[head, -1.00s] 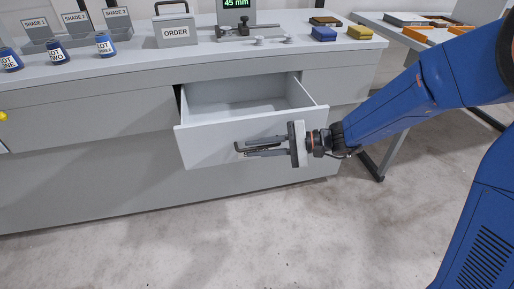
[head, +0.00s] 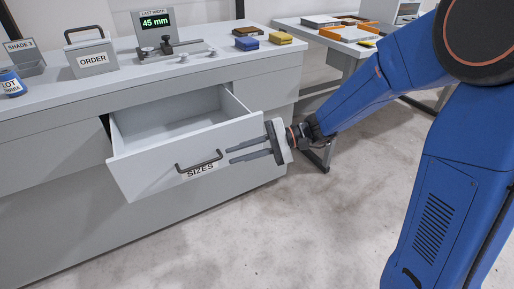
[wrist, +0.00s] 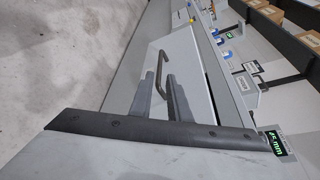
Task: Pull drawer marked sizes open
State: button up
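The drawer marked SIZES (head: 150,178) stands pulled well out of the grey bench, and its inside looks empty. Its dark bar handle (head: 199,162) is on the front panel above the SIZES label. The handle also shows in the wrist view (wrist: 161,70).
On the bench top (head: 70,102) stand an ORDER box (head: 92,62), a 45 mm display (head: 155,21), a measuring fixture (head: 172,48) and blue and yellow blocks (head: 280,38). A second table (head: 328,42) with trays stands at the back right. The floor in front is clear.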

jog(key=shift+v, duration=2.8)
jog(key=s+d+n+t+h, duration=0.25)
jog(key=s+d+h, duration=0.45)
jog(key=s+d, duration=0.55)
jog(key=s+d+t+h, duration=0.2)
jog(key=s+d+h, duration=0.1)
jog(key=d, duration=0.6)
jog(key=s+d+n+t+h, duration=0.1)
jog(key=s+d+t+h, duration=0.2)
jog(key=d, duration=0.6)
jog(key=shift+s+r+t+h, duration=0.25)
jog(key=shift+r+t+h, duration=0.15)
jog(key=shift+h, duration=0.6)
